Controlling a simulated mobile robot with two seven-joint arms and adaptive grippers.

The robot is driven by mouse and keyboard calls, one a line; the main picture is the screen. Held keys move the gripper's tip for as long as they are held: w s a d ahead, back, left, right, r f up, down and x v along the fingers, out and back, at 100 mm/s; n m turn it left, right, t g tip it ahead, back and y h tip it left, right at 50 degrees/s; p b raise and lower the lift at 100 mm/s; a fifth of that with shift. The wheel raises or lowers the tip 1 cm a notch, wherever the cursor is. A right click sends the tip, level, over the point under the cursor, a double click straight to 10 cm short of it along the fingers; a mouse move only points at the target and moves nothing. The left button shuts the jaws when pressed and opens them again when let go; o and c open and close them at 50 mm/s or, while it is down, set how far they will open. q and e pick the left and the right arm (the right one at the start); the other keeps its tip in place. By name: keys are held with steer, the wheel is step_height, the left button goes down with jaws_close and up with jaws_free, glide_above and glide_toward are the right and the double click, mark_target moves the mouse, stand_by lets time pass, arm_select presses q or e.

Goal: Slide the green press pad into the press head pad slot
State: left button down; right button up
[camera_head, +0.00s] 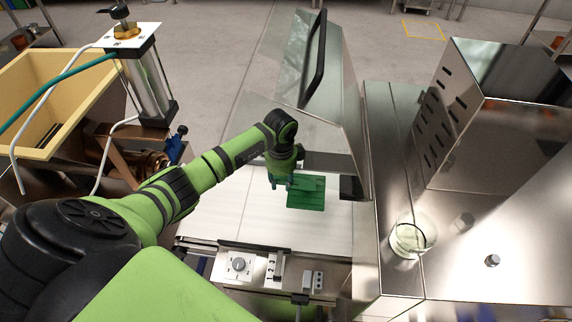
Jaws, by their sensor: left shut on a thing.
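The green press pad (308,194) is a flat, dark green square over the white conveyor-like surface in the middle of the view. My left gripper (285,181) is at the pad's left edge and is shut on it. The wrist partly covers the fingers, and I cannot tell whether the pad touches the white surface. The press head and its pad slot cannot be made out for certain. My right gripper is not in view.
A clear guard with a black handle (314,60) stands open behind the pad. A control panel (255,266) lies in front. A pneumatic cylinder (146,85) stands at left.

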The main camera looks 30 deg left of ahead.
mark_target(302, 184)
arm_select(q)
steer(key=shift+s+r, duration=0.1)
steer(key=shift+s, duration=0.15)
steer(key=shift+w, duration=0.15)
steer(key=shift+w+d, duration=0.35)
steer(key=shift+d, duration=0.15)
steer(key=shift+w+d, duration=0.15)
steer(key=shift+d, duration=0.15)
steer(key=shift+w+d+b, duration=0.25)
steer(key=shift+d+b, duration=0.05)
steer(key=shift+d, duration=0.35)
steer(key=shift+w+d+b, duration=0.15)
steer(key=shift+w+d, duration=0.1)
steer(key=shift+d, duration=0.25)
steer(key=shift+w+d+b, duration=0.15)
steer(key=shift+w+d, duration=0.1)
steer(key=shift+d, duration=0.35)
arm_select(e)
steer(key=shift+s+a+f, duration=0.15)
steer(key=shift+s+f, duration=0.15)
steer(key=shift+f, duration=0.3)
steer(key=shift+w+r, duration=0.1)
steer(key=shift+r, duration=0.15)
arm_select(q)
steer(key=shift+w+d, duration=0.15)
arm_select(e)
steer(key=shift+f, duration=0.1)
